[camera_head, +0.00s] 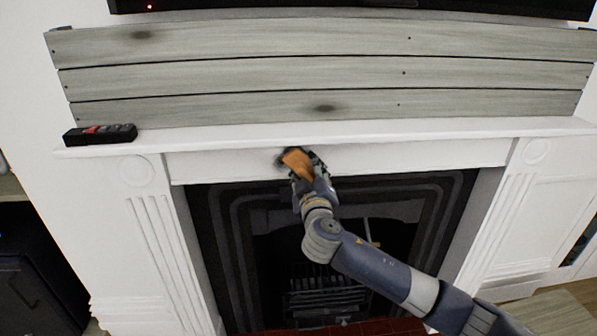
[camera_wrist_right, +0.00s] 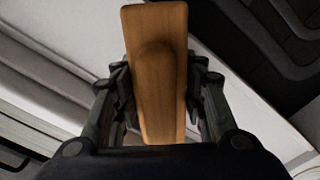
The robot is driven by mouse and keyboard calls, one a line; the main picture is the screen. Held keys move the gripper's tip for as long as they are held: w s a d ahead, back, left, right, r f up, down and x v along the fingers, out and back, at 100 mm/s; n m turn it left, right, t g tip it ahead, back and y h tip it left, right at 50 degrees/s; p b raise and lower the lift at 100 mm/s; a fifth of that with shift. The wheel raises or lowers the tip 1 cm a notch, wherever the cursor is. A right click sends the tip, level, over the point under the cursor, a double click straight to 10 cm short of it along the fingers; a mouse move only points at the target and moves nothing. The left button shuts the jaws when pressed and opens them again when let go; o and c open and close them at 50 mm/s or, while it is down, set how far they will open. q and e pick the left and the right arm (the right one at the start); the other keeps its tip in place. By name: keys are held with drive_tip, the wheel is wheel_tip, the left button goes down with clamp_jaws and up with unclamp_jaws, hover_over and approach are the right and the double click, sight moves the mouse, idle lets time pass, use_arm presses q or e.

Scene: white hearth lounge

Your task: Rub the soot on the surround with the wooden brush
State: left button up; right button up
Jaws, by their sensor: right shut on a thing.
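The wooden brush (camera_head: 297,162) is in my right gripper (camera_head: 308,165), up against the front of the white surround (camera_head: 420,155), just under the mantel shelf. In the right wrist view the brush's wooden back (camera_wrist_right: 158,70) stands between the two fingers of the right gripper (camera_wrist_right: 160,90), which is shut on it. A dark soot smudge (camera_head: 281,160) shows on the surround at the brush's left edge; the brush and gripper hide the rest of that patch. The bristles are hidden, so I cannot tell whether they touch. My left gripper is not in view.
A black remote-like object (camera_head: 100,135) with a red part lies on the left end of the mantel shelf (camera_head: 400,132). Grey wooden planks (camera_head: 230,75) span the wall above. The dark fireplace (camera_head: 235,250) opens below my right arm.

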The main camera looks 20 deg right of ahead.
drive_tip(key=shift+w+d, duration=0.15)
drive_tip(key=shift+d, duration=0.05)
